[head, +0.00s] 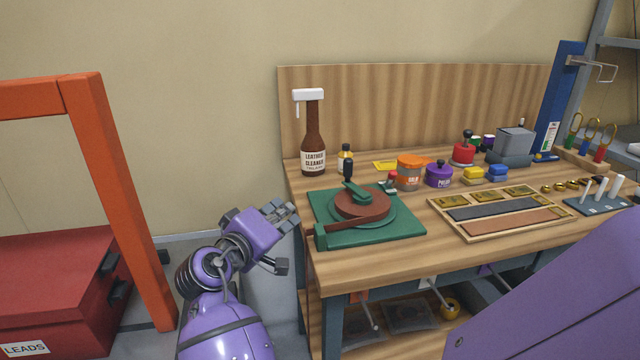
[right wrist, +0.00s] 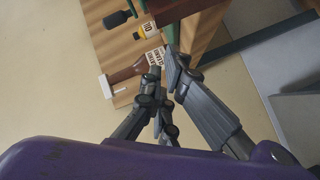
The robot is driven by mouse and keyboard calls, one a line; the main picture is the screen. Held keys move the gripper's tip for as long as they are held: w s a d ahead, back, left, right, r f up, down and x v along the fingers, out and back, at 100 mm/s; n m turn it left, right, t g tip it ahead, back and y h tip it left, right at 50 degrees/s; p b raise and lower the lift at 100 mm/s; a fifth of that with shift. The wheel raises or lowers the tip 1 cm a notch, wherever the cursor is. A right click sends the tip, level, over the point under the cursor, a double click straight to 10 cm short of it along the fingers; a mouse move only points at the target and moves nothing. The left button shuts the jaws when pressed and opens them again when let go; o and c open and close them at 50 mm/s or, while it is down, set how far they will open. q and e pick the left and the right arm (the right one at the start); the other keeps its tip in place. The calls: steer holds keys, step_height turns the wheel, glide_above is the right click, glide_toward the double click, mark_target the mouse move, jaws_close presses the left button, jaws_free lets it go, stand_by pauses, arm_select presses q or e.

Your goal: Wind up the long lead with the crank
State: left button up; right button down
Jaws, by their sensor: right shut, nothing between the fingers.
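A green winder (head: 405,226) sits at the left front of the bench. Its round drum carries a reddish-brown band, the lead (head: 362,203). A strip of the lead runs along the front toward a green block at the winder's left corner. The crank (head: 355,191) is a green arm across the top, with an upright black handle (head: 348,171). My right gripper (head: 288,238) is left of the bench edge, apart from the winder. In the right wrist view its dark fingers (right wrist: 163,78) are shut and empty. My left gripper is not in view.
A leather cleaner bottle (head: 313,140) stands behind the winder; it also shows in the right wrist view (right wrist: 124,76). Jars and a wooden tray (head: 480,236) fill the bench to the right. A red box (head: 60,270) marked LEADS and an orange frame (head: 105,180) stand at left.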

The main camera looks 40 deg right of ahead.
step_height(320, 180, up, 5)
steer(key=s+d+n+h, duration=0.1)
steer(key=n, duration=0.5)
steer(key=shift+n+t, duration=0.5)
steer(key=x, duration=0.4)
steer(key=s+p+x, duration=0.1)
steer(key=x, duration=0.7)
steer(key=shift+s+d+p, duration=0.35)
steer(key=shift+d, duration=0.05)
steer(key=shift+s+d, duration=0.2)
steer(key=shift+d, duration=0.25)
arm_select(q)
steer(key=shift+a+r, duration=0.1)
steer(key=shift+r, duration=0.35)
arm_select(e)
steer(key=shift+f, duration=0.1)
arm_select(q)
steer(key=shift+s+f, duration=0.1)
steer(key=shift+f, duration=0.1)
arm_select(e)
steer(key=shift+d, duration=0.1)
